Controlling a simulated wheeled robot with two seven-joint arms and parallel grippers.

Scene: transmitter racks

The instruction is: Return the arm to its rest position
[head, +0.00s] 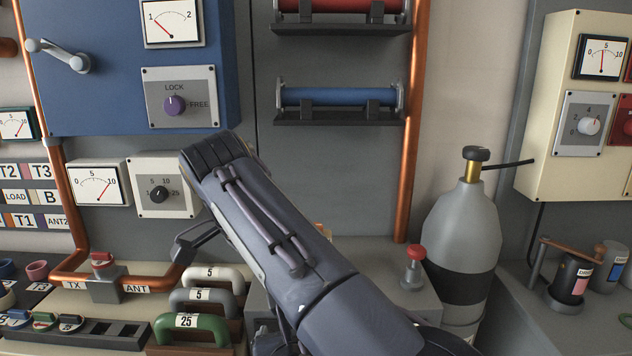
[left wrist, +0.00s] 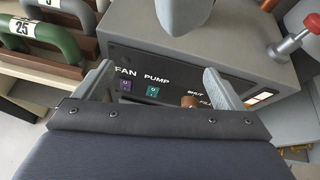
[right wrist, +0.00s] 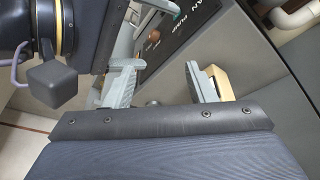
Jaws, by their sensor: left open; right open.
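One of my dark grey arms (head: 275,230) crosses the head view from the lower right up to the centre left. It hides part of the bench and both grippers cannot be clearly made out there. In the left wrist view my left gripper (left wrist: 160,88) is open and empty, its fingers apart in front of a grey control box (left wrist: 240,55) with FAN, PUMP and SHUT labels. In the right wrist view my right gripper (right wrist: 162,82) is open and empty beside the same box. Part of my other arm (right wrist: 55,45) shows close by at the left.
Handles marked 5 and 25 (head: 190,329) stand left of the arm; the green one also shows in the left wrist view (left wrist: 42,42). A grey gas cylinder (head: 455,240) and a red-topped lever (head: 415,265) stand right. Copper pipe (head: 410,130) runs up the wall.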

